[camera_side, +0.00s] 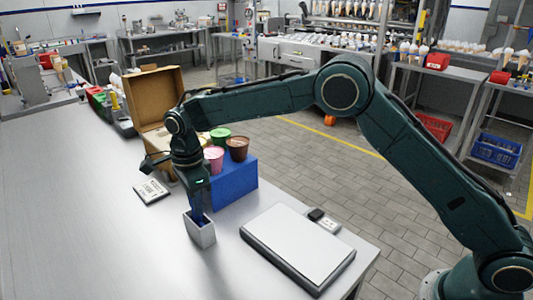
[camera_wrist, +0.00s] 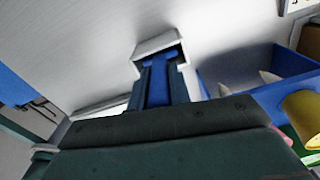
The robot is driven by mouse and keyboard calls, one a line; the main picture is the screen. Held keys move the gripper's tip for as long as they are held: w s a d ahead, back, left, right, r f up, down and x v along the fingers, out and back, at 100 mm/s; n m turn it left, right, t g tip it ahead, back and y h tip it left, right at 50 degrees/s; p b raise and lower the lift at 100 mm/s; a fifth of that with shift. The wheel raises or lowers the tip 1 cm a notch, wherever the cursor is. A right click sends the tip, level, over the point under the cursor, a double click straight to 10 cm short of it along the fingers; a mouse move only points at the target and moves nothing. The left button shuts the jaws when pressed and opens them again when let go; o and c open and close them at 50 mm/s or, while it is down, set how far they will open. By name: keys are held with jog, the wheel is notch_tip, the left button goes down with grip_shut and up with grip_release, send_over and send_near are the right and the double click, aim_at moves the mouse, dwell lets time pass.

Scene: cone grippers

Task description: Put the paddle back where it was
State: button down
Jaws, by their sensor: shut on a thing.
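The paddle (camera_wrist: 158,88) is blue and shows in the wrist view between the two dark fingers of my gripper (camera_wrist: 157,75). My gripper is shut on it. In the side view my gripper (camera_side: 197,203) points down over a small open white container (camera_side: 202,236) on the metal table. The paddle's lower end appears to be inside the container, and its tip is hidden by the walls. The container's rim also shows in the wrist view (camera_wrist: 155,43), around the paddle and fingertips.
A blue holder (camera_side: 232,188) with pink, green and brown tubs (camera_side: 237,148) stands just behind the container. A cardboard box (camera_side: 155,95) is behind that. A flat white-topped device (camera_side: 297,245) lies to the right. A small sign (camera_side: 151,190) lies left. The table's left front is clear.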

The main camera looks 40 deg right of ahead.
jog(key=shift+f, duration=0.25)
jog(key=c, duration=1.2)
grip_release()
notch_tip(320, 180, up, 14)
jog(key=shift+f, duration=0.1)
